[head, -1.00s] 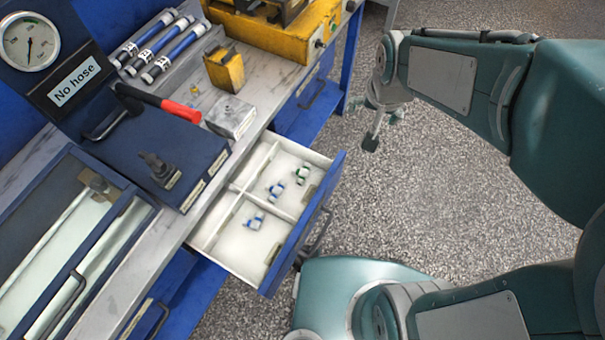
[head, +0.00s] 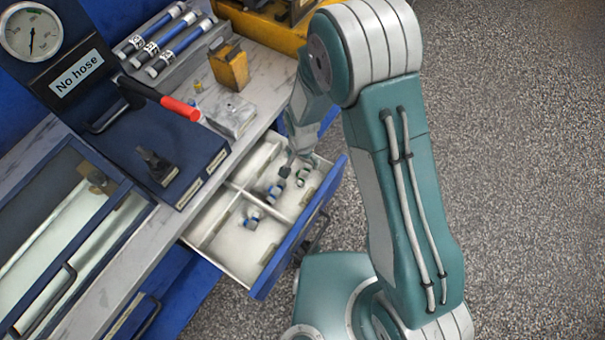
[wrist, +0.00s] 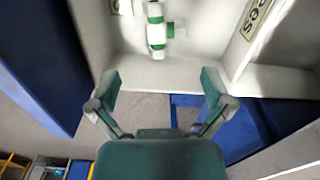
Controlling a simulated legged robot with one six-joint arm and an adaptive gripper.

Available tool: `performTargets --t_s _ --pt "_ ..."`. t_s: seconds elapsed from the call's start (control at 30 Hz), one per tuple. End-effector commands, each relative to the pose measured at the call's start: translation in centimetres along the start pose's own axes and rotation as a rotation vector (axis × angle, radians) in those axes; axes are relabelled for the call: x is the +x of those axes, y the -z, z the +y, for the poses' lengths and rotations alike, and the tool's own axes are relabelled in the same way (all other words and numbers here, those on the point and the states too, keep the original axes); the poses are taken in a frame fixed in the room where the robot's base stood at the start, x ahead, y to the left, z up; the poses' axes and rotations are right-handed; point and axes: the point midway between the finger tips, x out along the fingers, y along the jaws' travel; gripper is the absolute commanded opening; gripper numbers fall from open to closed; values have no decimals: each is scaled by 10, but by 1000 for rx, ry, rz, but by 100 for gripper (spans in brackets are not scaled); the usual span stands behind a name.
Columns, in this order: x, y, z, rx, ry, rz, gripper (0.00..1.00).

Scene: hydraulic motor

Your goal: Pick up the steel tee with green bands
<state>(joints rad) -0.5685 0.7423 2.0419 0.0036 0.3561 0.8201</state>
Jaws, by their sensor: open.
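The steel tee with green bands (wrist: 157,31) lies on the white drawer floor in the wrist view, ahead of my gripper and near the top centre.
The open drawer (head: 218,268) has white dividers and a blue front. The bench above holds a red-handled tool (head: 165,100) and a yellow block (head: 229,68).

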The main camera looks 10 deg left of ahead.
Motion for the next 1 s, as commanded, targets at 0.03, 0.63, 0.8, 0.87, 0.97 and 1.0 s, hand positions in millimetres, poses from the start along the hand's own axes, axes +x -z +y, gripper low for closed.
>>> performTargets --t_s 0.03,0.63,0.8,0.87,0.97,1.0 --pt "11 -1 0 -1 -4 -3 100" --pt "80 3 -5 -2 -2 -1 100" --pt "90 3 -6 -2 -1 0 100" --pt "90 3 -6 -2 -1 0 100" --pt "89 3 -6 -2 -1 0 100" --pt "89 3 -6 -2 -1 0 96"
